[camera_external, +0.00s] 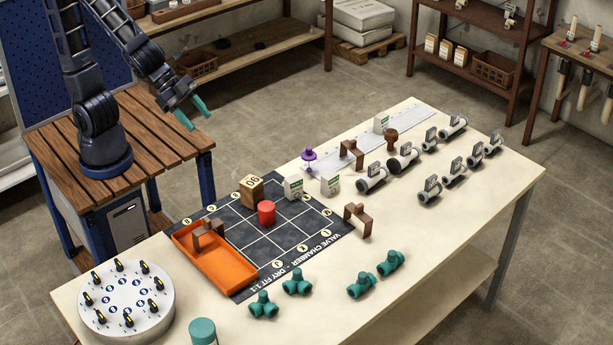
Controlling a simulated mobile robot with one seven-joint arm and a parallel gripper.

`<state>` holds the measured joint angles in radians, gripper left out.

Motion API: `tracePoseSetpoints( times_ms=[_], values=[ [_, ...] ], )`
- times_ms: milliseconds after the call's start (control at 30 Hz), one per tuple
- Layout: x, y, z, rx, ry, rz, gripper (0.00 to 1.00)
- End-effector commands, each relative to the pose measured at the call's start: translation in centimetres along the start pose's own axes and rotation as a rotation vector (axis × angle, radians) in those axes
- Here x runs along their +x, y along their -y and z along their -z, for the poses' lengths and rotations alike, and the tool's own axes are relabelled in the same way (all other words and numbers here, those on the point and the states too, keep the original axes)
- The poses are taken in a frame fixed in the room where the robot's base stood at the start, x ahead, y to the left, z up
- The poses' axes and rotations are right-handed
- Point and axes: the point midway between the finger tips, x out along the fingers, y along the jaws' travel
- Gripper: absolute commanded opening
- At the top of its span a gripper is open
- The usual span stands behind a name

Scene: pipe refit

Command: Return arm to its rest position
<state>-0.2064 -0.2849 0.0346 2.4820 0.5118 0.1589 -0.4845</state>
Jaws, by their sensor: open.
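My gripper (192,113) hangs high at the upper left, with its two teal fingers apart and nothing between them. It is clear of the workbench (440,190) and in front of the wooden stand (155,125) that bears my arm. My arm rises from that stand, bends above the picture's top edge and comes down to the right. The upper part of the arm is out of view.
The bench holds a dark grid mat (290,238) with a red cylinder (266,212) and a wooden block (250,190), an orange tray (228,268), a round dial unit (127,300), teal fittings (297,281) and grey valves (371,177). Shelves stand behind.

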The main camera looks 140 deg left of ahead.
Motion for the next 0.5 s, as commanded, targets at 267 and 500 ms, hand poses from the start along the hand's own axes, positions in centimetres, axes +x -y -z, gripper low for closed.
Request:
tracePoseSetpoints(
  times_ms=[267, 500],
  values=[
    [-7.8, -1.9, -3.7, 0.048, 0.131, -0.003, 0.53],
    [-14.4, -4.1, -8.3, 0.111, 0.267, -0.083, 0.53]
  ],
)
